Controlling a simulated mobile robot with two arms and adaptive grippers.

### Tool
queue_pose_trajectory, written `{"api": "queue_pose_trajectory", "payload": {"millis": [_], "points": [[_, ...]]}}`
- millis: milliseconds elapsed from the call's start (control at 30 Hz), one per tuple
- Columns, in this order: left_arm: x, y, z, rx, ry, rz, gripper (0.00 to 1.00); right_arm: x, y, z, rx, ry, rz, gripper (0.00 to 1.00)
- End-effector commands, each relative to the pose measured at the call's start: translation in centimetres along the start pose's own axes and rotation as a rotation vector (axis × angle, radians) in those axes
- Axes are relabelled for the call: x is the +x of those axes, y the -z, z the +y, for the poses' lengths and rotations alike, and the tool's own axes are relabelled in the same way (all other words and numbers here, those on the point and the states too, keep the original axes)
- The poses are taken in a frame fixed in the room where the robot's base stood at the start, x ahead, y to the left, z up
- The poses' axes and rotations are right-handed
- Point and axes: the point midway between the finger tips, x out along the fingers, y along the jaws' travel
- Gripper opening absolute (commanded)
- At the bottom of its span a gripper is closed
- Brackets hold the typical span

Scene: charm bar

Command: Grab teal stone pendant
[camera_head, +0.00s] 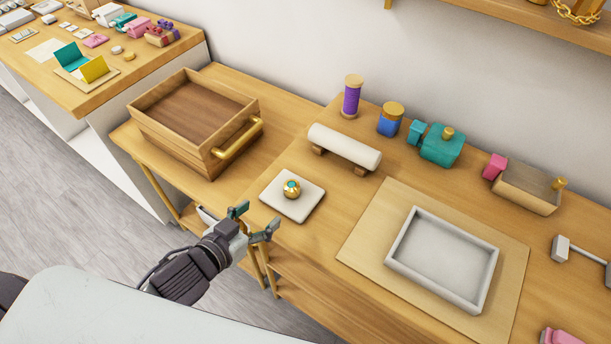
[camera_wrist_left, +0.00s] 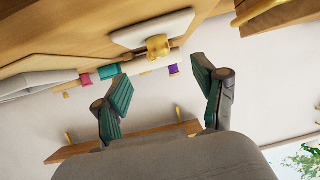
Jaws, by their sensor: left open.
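The teal stone pendant (camera_head: 292,188) is a small round gold piece with a teal stone on top. It sits on a white square pad (camera_head: 309,205) near the front edge of the table. In the left wrist view the gold pendant (camera_wrist_left: 158,46) shows beside the white pad (camera_wrist_left: 130,36), above and between the open fingers. My left gripper (camera_head: 257,221) is open and empty, just in front and to the left of the pad, not touching the pendant. My right gripper is not in view.
A white roll (camera_head: 344,146) on wooden rests lies behind the pad. A wooden box (camera_head: 195,115) with a gold handle stands at left. A white tray (camera_head: 398,262) on a wooden board lies to the right. Purple spool (camera_head: 352,97) and blue jar (camera_head: 390,121) stand behind.

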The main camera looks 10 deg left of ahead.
Motion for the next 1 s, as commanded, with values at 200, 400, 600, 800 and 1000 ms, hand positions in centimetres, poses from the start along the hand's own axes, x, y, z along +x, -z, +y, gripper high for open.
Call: {"api": "queue_pose_trajectory", "payload": {"millis": [200, 400, 600, 800, 1000], "points": [[2.6, 0.9, 0.2, -0.001, -0.004, 0.014, 0.71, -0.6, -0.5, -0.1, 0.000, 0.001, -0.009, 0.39], [6.5, 0.9, 0.2, -0.001, -0.004, 0.011, 0.71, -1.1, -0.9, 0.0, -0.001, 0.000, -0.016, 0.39], [8.3, 0.8, 0.3, -0.001, -0.005, 0.011, 0.71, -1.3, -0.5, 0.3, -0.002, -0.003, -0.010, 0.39], [10.6, 1.5, 0.2, 0.000, -0.004, 0.011, 0.71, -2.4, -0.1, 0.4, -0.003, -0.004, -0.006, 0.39], [13.1, 1.4, 0.2, -0.001, -0.004, 0.010, 0.71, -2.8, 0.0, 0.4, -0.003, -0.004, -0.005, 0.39]]}}
